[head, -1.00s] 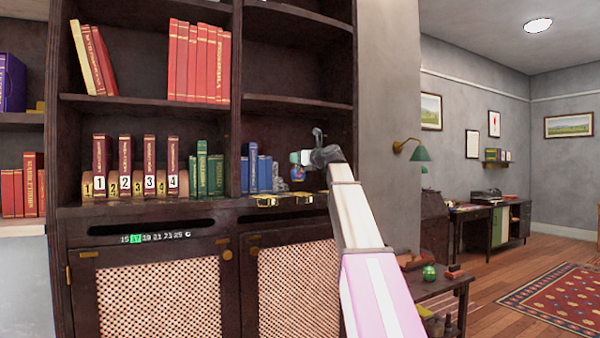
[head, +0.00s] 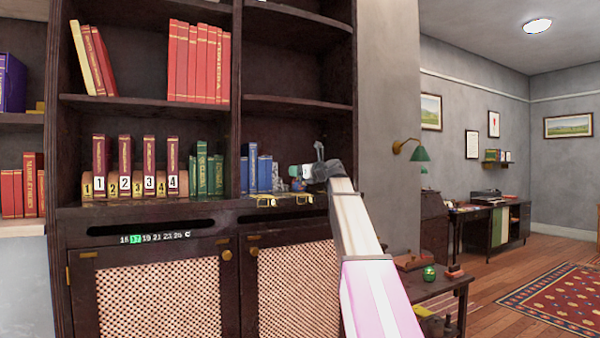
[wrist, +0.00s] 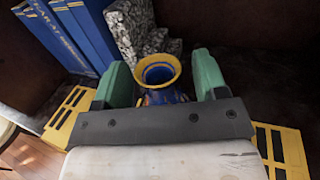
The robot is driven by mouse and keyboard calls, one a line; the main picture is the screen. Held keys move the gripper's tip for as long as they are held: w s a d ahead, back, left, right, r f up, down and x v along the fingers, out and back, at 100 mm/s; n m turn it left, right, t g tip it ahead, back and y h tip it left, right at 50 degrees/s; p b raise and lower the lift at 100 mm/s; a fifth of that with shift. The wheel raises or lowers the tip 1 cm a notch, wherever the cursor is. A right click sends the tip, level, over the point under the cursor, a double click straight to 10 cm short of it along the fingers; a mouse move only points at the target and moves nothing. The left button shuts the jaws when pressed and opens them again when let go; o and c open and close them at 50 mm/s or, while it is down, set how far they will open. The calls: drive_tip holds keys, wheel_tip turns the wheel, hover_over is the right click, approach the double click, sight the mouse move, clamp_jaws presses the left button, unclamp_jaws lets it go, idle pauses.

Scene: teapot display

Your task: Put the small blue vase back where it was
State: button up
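The small blue vase (wrist: 158,72), with a yellow rim and some red on its body, sits upright between the green fingers of my gripper (wrist: 162,82) in the wrist view. The fingers flank it; their contact with its body is hidden by the gripper's dark front bar. In the head view the vase (head: 298,185) shows small under my gripper (head: 300,171), just above or on the right-hand shelf compartment's floor. Whether its base touches the shelf is not clear. It came down together with the gripper.
A speckled grey stone bookend (wrist: 143,32) stands close behind the vase, beside blue books (wrist: 72,32). Brass grilles (head: 267,202) lie along the shelf's front edge. The dark shelf floor (wrist: 270,80) right of the vase is clear. An upper shelf (head: 297,103) spans above.

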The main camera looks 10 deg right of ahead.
drive_tip(key=shift+r, duration=0.1)
drive_tip(key=v, duration=1.2)
